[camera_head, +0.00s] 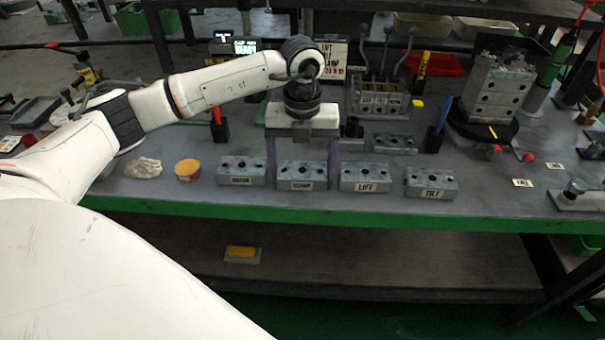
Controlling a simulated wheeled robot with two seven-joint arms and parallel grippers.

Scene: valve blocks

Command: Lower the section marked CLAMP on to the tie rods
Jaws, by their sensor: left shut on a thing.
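The section marked CLAMP (301,176) is a grey metal block with a small label, in the front row on the bench. My left gripper (302,180) points straight down over it, with one finger at each end, shut on it. The block looks level with its neighbours, and I cannot tell any gap beneath it. A stack of grey blocks (492,95) stands on a round dark base (482,124) at the right. The tie rods are too small to make out there. My right gripper is not in view.
Blocks marked LIFT (365,178) and TILT (431,183) stand to the right, another block (241,171) to the left. Behind are a lever unit (380,98), a loose grey block (395,143) and a blue-handled tool in a black holder (433,141).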

